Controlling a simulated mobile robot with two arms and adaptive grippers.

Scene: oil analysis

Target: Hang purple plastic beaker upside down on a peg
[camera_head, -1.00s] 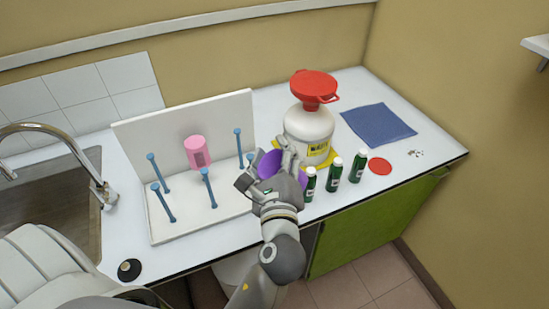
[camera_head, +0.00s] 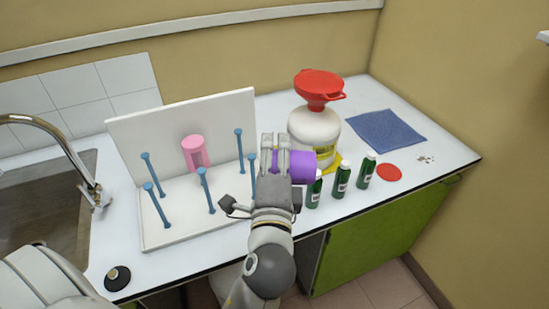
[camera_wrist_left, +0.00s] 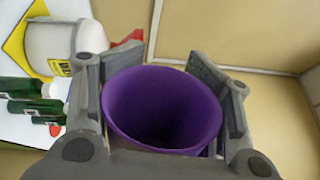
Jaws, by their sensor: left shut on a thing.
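My left gripper (camera_head: 277,158) is shut on the purple beaker (camera_head: 302,167), with fingers on both sides of it. In the head view the beaker lies sideways and sticks out to the right of the fingers, in front of the white jug. The left wrist view looks into the open mouth of the beaker (camera_wrist_left: 162,108), between the two fingers (camera_wrist_left: 165,75). The white peg rack (camera_head: 180,112) stands left of the gripper. It has several blue pegs, one of them (camera_head: 240,150) near the gripper. A pink beaker (camera_head: 195,152) hangs on one peg. My right gripper is not seen.
A white jug (camera_head: 312,128) with a red funnel (camera_head: 319,85) stands behind the beaker. Several green bottles (camera_head: 341,180) stand to the right, by a red disc (camera_head: 388,172) and a blue cloth (camera_head: 385,132). A sink (camera_head: 45,200) is at the left.

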